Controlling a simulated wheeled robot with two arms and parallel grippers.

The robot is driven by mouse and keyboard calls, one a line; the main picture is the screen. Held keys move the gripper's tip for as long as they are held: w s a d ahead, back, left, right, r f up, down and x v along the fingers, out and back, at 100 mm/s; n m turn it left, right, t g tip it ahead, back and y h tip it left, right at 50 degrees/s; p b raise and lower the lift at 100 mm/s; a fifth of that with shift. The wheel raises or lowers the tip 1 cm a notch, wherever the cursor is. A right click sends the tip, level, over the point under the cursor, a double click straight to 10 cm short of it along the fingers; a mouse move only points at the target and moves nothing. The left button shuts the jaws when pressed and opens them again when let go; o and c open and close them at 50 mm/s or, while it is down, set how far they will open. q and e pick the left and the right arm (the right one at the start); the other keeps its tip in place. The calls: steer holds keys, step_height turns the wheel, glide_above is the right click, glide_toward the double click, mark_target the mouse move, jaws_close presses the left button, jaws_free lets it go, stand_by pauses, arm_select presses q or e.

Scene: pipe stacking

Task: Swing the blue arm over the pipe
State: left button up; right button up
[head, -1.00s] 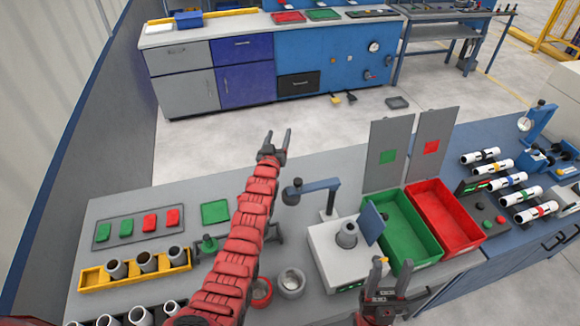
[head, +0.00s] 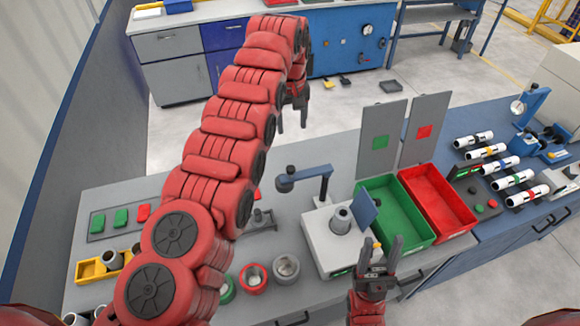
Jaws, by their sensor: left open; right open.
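A white station (head: 318,232) on the grey bench carries a short grey upright pipe (head: 341,220). The blue arm (head: 312,176) sits on a post behind the station, with a dark round head (head: 285,180) at its left end. It points left, away from the pipe, and its head is over the bench. My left gripper (head: 291,124) is open and empty, fingers downward, and appears above and behind the blue arm in the picture, apart from it. My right gripper (head: 381,245) is open and empty, fingers up, in front of the station's right side.
A tilted blue plate (head: 365,212) stands at the station's right. A green bin (head: 408,242) and a red bin (head: 463,222) stand further right, with grey panels behind. Round red (head: 253,279) and grey (head: 286,268) cups sit left of the station. My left arm hides much of the bench's left side.

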arm_select(q)
steer(key=s+r, duration=0.1)
steer(key=s, duration=0.1)
steer(key=g+b, duration=0.1)
steer(key=b, duration=0.5)
glide_above(291, 168)
step_height(291, 168, down, 6)
step_height(291, 168, down, 10)
steer(key=p, duration=0.3)
steer(key=shift+r+p, duration=0.15)
steer(key=shift+p, duration=0.25)
steer(key=shift+f, duration=0.55)
jaws_close()
